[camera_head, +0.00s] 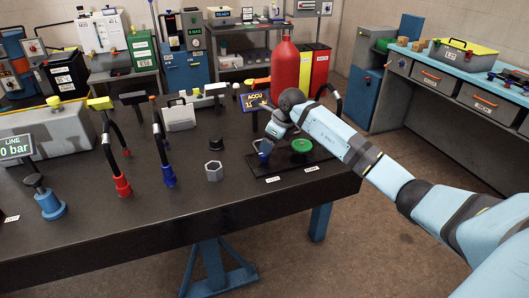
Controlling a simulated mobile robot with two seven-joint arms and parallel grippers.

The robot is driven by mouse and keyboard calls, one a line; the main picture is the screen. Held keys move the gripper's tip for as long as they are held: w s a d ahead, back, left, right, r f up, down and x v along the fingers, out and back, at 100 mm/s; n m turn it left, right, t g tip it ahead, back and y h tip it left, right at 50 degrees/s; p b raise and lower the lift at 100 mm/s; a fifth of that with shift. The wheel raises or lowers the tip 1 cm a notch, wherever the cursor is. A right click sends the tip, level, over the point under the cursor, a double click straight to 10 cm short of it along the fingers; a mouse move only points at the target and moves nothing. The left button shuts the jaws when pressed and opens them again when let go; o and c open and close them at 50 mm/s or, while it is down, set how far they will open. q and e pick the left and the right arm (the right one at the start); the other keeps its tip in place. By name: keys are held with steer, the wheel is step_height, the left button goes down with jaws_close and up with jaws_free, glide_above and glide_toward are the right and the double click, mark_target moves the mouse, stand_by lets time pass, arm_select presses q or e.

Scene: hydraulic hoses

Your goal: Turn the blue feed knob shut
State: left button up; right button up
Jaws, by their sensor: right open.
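The blue feed knob (264,154) stands at the left of a dark plate near the right end of the table. It is partly hidden by my right gripper (264,147), which reaches in from the right and points down at it. The jaws are open around or just above the knob; I cannot tell whether they touch it. A green knob (302,146) sits on the same plate, just to the right, below my forearm. My left gripper is not in view.
A red cylinder (285,68) and a display panel (256,101) stand behind the knobs. A hex nut (214,171) and a black cap (216,143) lie to the left. Hoses with red (122,186) and blue (168,176) ends stand further left. The dark table's (200,215) front strip is clear.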

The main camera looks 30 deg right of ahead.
mark_target(264, 155)
steer(key=x, duration=0.5)
steer(key=c, duration=0.9)
